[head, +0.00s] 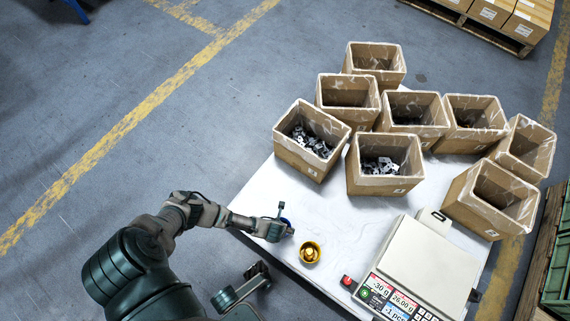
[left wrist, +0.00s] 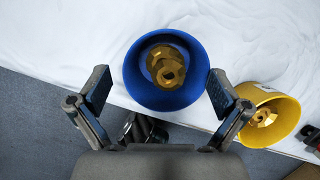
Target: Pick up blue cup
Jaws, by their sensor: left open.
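The blue cup (left wrist: 137,88) stands on the white tabletop in the left wrist view, with brass-coloured parts inside. In the head view only a sliver of blue shows beside the gripper, which hides most of the cup. My left gripper (left wrist: 159,83) is open. In the head view my left gripper (head: 274,224) is at the table's left edge.
A yellow cup (head: 310,252) with brass parts stands just right of the gripper. A white scale (head: 430,262) and a red button (head: 347,281) are farther right. Several cardboard boxes (head: 300,158) fill the table's back; some hold metal parts. White tabletop (head: 262,190) is clear behind the gripper.

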